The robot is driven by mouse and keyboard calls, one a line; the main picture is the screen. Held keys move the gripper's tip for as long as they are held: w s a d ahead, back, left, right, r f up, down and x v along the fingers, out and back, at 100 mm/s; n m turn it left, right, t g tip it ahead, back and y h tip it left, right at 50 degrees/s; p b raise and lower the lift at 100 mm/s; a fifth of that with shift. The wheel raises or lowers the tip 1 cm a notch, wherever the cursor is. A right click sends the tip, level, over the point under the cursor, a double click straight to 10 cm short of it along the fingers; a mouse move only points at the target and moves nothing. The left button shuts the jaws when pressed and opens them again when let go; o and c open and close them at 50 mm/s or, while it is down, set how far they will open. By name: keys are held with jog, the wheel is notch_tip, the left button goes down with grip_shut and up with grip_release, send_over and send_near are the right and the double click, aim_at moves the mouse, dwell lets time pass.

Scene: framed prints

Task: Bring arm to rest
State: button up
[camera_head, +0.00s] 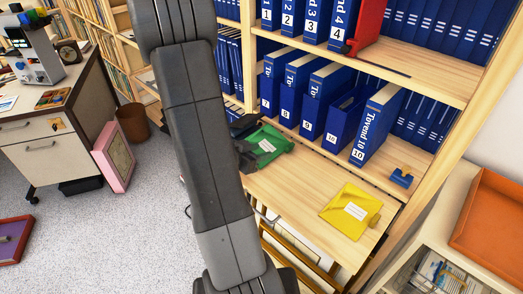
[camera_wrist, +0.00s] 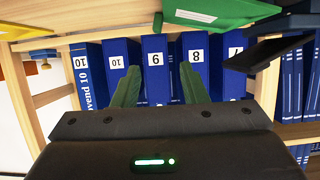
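My gripper (camera_wrist: 157,75) shows in the wrist view, which is upside down. Its two green fingers stand well apart with nothing between them, and blue binders (camera_wrist: 154,55) show beyond. In the head view my dark grey arm crosses the middle of the picture from top to bottom, and I cannot make out the gripper there. A green labelled item (camera_head: 265,146) lies on the wooden shelf just right of the arm; it also shows at the top of the wrist view (camera_wrist: 222,11).
A yellow labelled item (camera_head: 351,209) and a blue item (camera_head: 402,177) lie on the shelf board. A red item (camera_head: 367,27) stands above. An orange tray (camera_head: 492,222) is at right. A desk (camera_head: 64,138), a pink frame (camera_head: 114,157) and a bin (camera_head: 133,121) stand left. Floor there is partly clear.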

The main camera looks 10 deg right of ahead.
aim_at(292, 143)
jog(key=x, duration=1.3)
jog(key=shift+w+d+f+b, duration=0.1)
jog(key=shift+w+d+b, duration=0.2)
jog(key=shift+b, duration=0.1)
